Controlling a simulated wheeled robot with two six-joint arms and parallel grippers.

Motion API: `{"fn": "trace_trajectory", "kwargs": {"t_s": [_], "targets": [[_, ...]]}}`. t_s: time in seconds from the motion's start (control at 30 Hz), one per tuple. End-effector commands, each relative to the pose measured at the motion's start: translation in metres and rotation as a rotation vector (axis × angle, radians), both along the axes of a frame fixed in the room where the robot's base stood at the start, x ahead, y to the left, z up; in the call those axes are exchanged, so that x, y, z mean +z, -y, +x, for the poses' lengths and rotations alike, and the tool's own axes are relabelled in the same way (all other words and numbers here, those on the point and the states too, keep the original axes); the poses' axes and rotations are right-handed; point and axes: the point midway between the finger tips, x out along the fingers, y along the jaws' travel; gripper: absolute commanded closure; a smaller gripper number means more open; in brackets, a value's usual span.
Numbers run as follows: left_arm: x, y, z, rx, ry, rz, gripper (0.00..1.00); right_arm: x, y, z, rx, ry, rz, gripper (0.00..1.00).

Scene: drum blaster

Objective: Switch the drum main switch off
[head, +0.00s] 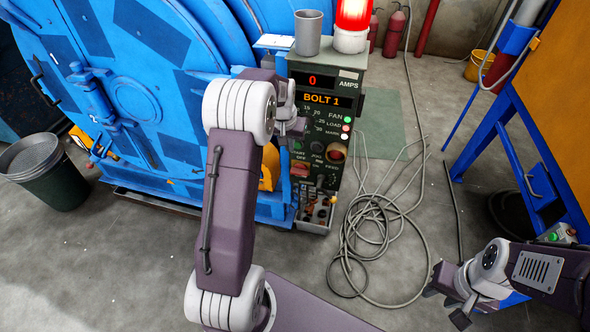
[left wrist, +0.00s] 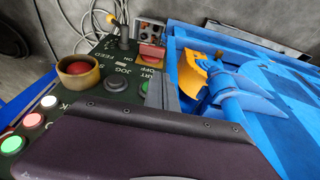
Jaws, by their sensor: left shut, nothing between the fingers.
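The drum's dark green control panel (head: 318,135) stands at the right of the big blue drum. A red switch (head: 300,169) sits low on its left side, below lettering that includes OFF; it also shows in the left wrist view (left wrist: 152,52). Which control is the main switch I cannot read. My left gripper (head: 294,128) is shut and empty in front of the panel's left edge, above the red switch. Its grey fingers (left wrist: 161,92) cover part of the START button's area in the wrist view. My right gripper (head: 450,298) is open and empty at lower right, away from the panel.
A red round button in a yellow collar (left wrist: 77,72) and a black jog button (left wrist: 117,84) are close by. A lever (left wrist: 123,38) stands near the red switch. Loose grey cables (head: 375,230) lie on the floor. An orange-and-blue frame (head: 535,150) stands at right.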

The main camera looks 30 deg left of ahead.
Motion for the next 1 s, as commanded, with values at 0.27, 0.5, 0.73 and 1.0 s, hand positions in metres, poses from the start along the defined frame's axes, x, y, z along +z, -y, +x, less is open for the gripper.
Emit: {"fn": "trace_trajectory", "kwargs": {"t_s": [0.27, 0.5, 0.73, 1.0], "targets": [[-0.001, 0.0, 0.0, -0.001, 0.0, 0.0, 1.0, 0.0, 0.0, 0.0, 0.0, 0.0, 0.0, 0.64], [-0.038, -0.002, 0.01, -0.001, -0.003, -0.001, 1.0, -0.011, 0.0, 0.0, 0.0, 0.0, 0.0, 0.64], [-0.087, -0.005, 0.024, -0.001, -0.001, -0.001, 1.0, -0.024, 0.0, 0.0, 0.0, 0.0, 0.0, 0.64], [-0.128, -0.006, 0.028, -0.001, 0.0, 0.0, 1.0, -0.036, 0.0, 0.0, 0.0, 0.0, 0.0, 0.64]]}}
